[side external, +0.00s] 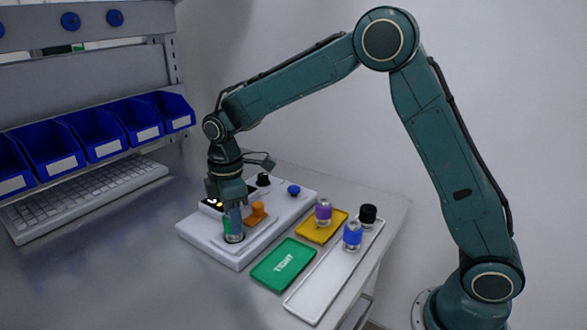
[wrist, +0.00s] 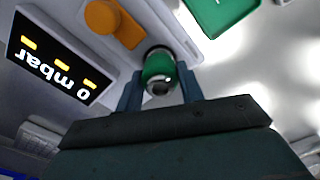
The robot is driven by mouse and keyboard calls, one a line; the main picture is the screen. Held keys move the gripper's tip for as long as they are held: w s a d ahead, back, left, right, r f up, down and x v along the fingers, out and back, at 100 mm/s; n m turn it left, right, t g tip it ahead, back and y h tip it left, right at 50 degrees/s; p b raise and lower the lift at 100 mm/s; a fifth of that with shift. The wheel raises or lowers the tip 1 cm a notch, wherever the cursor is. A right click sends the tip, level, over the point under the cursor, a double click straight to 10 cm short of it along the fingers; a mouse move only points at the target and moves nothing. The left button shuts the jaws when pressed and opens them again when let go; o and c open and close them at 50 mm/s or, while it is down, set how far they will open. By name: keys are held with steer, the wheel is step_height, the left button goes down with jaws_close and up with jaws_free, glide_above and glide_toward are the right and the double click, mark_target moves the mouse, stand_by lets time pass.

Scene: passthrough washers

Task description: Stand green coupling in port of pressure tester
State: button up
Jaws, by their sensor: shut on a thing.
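The green coupling (wrist: 157,68) is between my gripper's fingers (wrist: 160,90) in the wrist view. In the side external view the green coupling (side external: 227,227) is partly hidden by my gripper (side external: 234,216), which is shut on it and points down. The coupling is upright, its lower end at the dark round port (side external: 234,238) of the white pressure tester (side external: 208,248). I cannot tell how deep it sits. The tester's display (wrist: 56,60) reads "0 mbar" in the wrist view. An orange clamp or lever (side external: 257,213) stands right beside the port.
A green tray marked TIGHT (side external: 283,264) lies right of the tester. A yellow tray (side external: 312,235) holds a purple coupling (side external: 323,212). A white tray (side external: 310,290) holds a blue coupling (side external: 352,235) and a black-topped one (side external: 368,215). Blue bins (side external: 95,132) and a keyboard (side external: 80,200) are at left.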

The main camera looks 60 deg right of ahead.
steer(key=o, duration=1.5)
steer(key=shift+o, duration=0.2)
steer(key=shift+r, duration=0.15)
steer(key=shift+r, duration=3.9)
